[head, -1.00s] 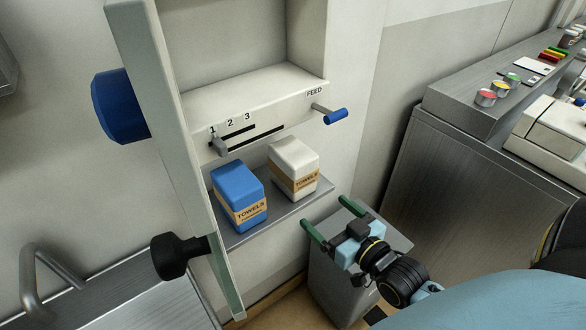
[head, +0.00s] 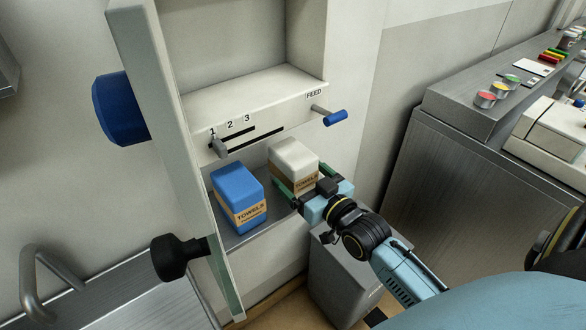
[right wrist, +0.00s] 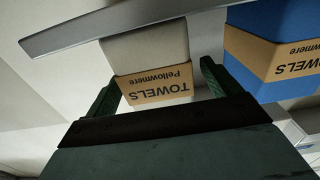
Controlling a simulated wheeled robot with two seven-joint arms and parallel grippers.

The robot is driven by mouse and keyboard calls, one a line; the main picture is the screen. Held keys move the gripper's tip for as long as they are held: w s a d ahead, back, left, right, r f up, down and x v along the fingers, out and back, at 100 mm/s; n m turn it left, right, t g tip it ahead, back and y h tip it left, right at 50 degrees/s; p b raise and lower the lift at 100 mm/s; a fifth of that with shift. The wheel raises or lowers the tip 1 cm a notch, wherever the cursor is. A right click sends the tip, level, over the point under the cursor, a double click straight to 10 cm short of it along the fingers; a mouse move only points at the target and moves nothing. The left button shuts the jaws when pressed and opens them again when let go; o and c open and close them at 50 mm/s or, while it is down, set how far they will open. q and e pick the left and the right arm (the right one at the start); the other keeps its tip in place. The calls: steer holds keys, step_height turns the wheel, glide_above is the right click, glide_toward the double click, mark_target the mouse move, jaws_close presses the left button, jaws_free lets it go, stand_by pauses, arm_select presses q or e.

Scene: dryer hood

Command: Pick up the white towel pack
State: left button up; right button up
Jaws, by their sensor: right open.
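The white towel pack (head: 292,154), with a tan "TOWELS" band, stands upright on a grey metal shelf (head: 240,238) in the cabinet, right of the blue towel pack (head: 238,192). My right gripper (head: 303,179) is open at the front of the white pack and hides part of its lower front. In the right wrist view the white pack (right wrist: 150,50) shows between the two green fingers (right wrist: 160,82), one on either side. I cannot tell whether either finger touches it. My left gripper is not in view.
The blue pack is close to the left finger. Above are a slider (head: 219,148) and a blue-tipped feed lever (head: 335,117). The open door (head: 165,130) with a black knob (head: 172,257) stands at left. A grey bin (head: 340,275) is below.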

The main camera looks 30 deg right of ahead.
steer(key=shift+w+r, duration=0.2)
steer(key=shift+w, duration=1.7)
steer(key=c, duration=1.1)
steer(key=shift+c, duration=0.3)
steer(key=shift+r, duration=0.1)
